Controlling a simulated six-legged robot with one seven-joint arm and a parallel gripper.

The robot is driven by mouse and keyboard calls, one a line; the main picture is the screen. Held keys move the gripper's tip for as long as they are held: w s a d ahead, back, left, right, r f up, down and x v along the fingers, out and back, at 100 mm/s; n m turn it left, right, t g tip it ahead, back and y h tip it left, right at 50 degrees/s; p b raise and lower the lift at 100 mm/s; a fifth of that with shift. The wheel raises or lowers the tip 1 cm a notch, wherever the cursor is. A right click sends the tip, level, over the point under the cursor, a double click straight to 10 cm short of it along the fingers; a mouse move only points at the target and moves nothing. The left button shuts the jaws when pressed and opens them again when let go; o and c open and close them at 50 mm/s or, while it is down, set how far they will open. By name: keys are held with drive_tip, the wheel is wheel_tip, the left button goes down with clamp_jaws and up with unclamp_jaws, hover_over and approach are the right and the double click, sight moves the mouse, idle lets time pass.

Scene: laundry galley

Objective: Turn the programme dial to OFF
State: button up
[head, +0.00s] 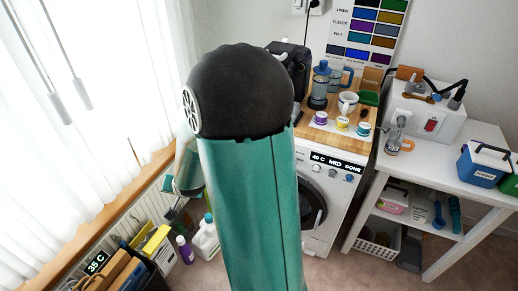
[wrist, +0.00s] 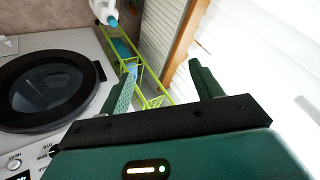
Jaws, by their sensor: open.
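The white washing machine (head: 317,238) stands under the wooden worktop in the head view, partly hidden by my arm. Its display (head: 336,162) reads "40 C MID DONE". Small round controls (head: 348,178) sit below the display; I cannot tell which is the programme dial or where it points. In the wrist view the machine's dark round door (wrist: 45,90) is at the left, and a round control (wrist: 14,164) shows at the lower left corner. My gripper (wrist: 163,72) is open and empty, to the right of the machine front and apart from it.
A yellow-green rack (wrist: 150,92) and a white bottle with a blue cap (wrist: 104,11) lie beyond my fingers. The window blind is at the right of the wrist view. A white table (head: 425,165) stands right of the machine. Bottles (head: 207,240) stand on the floor left.

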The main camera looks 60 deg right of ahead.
drive_tip(key=s+d+f+m+t+h, duration=0.2)
drive_tip(key=d+f+m+t+h, duration=0.25)
drive_tip(key=d+f+m, duration=1)
drive_tip(key=s+d+r+m+g+h, duration=0.2)
drive_tip(key=s+d+m+g+h, duration=0.35)
drive_tip(key=s+m, duration=0.55)
drive_tip(key=s+d+r+m+g+h, duration=0.2)
drive_tip(key=s+d+m+g+h, duration=0.3)
drive_tip(key=m, duration=1)
drive_tip(key=w+d+t, duration=0.1)
drive_tip(key=d, duration=1.2)
drive_tip(key=shift+d+h, duration=0.3)
drive_tip(key=shift+w+f, duration=0.1)
drive_tip(key=c, duration=1)
